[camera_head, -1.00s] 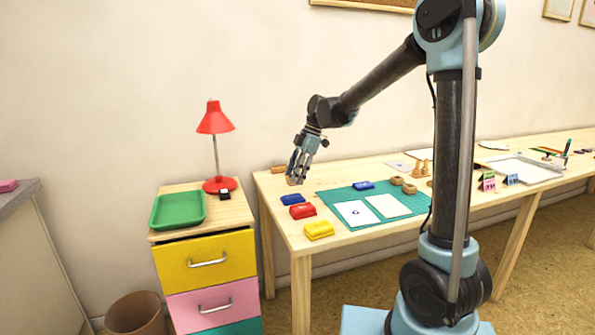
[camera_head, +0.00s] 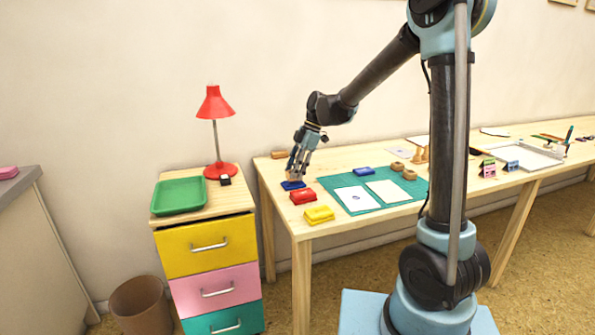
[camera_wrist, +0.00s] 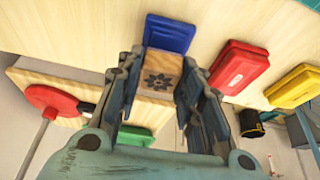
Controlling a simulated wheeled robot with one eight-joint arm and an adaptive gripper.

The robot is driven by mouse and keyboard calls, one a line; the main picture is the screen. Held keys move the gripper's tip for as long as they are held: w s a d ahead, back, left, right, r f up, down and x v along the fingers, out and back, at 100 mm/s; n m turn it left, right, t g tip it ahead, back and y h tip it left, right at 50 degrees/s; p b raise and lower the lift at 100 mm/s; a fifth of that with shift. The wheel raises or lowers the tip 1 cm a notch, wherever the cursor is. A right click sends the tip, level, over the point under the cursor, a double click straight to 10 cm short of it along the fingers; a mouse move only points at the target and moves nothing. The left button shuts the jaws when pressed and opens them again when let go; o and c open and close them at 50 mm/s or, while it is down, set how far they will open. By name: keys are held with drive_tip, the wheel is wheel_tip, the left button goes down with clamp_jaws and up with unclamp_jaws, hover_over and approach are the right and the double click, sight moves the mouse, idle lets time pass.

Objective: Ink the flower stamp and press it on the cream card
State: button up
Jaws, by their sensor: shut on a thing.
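My gripper (camera_head: 297,176) is shut on a wooden block stamp with a dark flower on its top (camera_wrist: 160,80). In the head view the gripper is right at the blue inkpad (camera_head: 293,185), which also shows just beyond the stamp in the wrist view (camera_wrist: 169,34). Whether the stamp touches the pad I cannot tell. A red inkpad (camera_head: 303,197) and a yellow inkpad (camera_head: 318,214) lie nearer the front. On the green mat (camera_head: 333,184) lie a card with a small blue mark (camera_head: 350,203) and a blank pale card (camera_head: 388,191).
Another blue item (camera_head: 364,171) and wooden round pieces (camera_head: 409,174) sit at the mat's back edge. Wooden stamps (camera_head: 421,154) stand behind. A drawer cabinet left of the table (camera_head: 227,197) carries a green tray (camera_head: 178,196) and a red lamp (camera_head: 214,104).

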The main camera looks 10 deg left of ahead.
drive_tip(key=shift+f, duration=0.5)
idle(1.8)
drive_tip(key=shift+r, duration=0.7)
idle(0.3)
drive_tip(key=shift+r, duration=2.65)
